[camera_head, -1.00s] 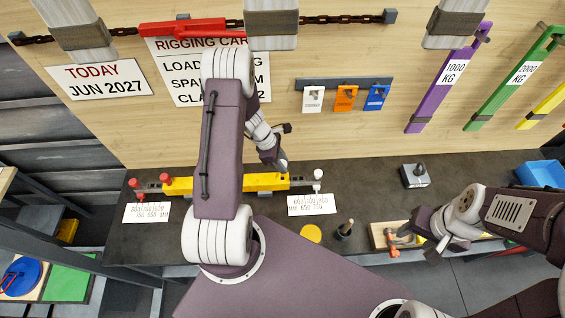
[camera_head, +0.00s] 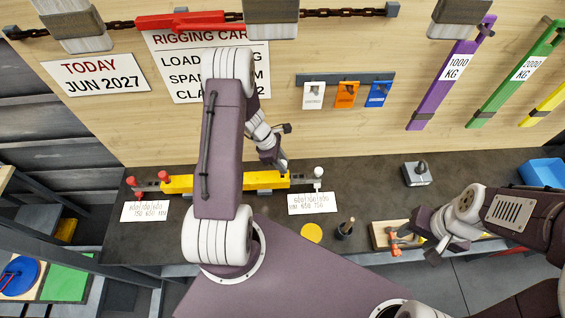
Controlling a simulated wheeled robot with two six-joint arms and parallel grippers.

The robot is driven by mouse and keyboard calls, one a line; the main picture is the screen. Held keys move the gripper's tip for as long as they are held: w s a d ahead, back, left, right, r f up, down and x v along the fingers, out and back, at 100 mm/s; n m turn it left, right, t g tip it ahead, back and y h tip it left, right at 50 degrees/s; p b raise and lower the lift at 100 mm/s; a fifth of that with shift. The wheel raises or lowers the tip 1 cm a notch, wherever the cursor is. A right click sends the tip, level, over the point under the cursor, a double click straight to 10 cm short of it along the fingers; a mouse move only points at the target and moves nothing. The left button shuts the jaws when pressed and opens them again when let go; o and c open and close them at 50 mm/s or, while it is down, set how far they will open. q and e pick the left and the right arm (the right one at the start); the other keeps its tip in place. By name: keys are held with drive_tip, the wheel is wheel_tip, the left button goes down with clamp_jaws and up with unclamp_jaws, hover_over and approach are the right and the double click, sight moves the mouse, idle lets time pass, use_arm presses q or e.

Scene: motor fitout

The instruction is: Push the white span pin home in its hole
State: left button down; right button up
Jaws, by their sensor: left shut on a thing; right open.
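A yellow beam (camera_head: 262,181) lies along the back of the dark bench. A white-topped pin (camera_head: 318,172) stands upright at its right end; I cannot tell how deep it sits. My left gripper (camera_head: 281,163) points down at the right part of the beam, left of that white top and apart from it. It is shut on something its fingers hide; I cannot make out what. My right gripper (camera_head: 440,246) is open and empty at the bench's front right, beside a wooden block with an orange-red tool (camera_head: 402,239).
Two red-topped pins (camera_head: 164,176) stand at the beam's left end. White label cards (camera_head: 312,203) lie before the beam. A yellow disc (camera_head: 311,233), a dark pot (camera_head: 344,229), a grey block with a knob (camera_head: 417,174) and a blue bin (camera_head: 542,173) share the bench.

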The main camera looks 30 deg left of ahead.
use_arm(q)
drive_tip(key=shift+f+b, duration=1.65)
drive_tip(key=shift+f, duration=0.2)
drive_tip(key=c, duration=1)
unclamp_jaws()
drive_tip(key=v, duration=0.9)
drive_tip(key=shift+r+b, duration=0.1)
drive_tip(key=shift+b, duration=0.25)
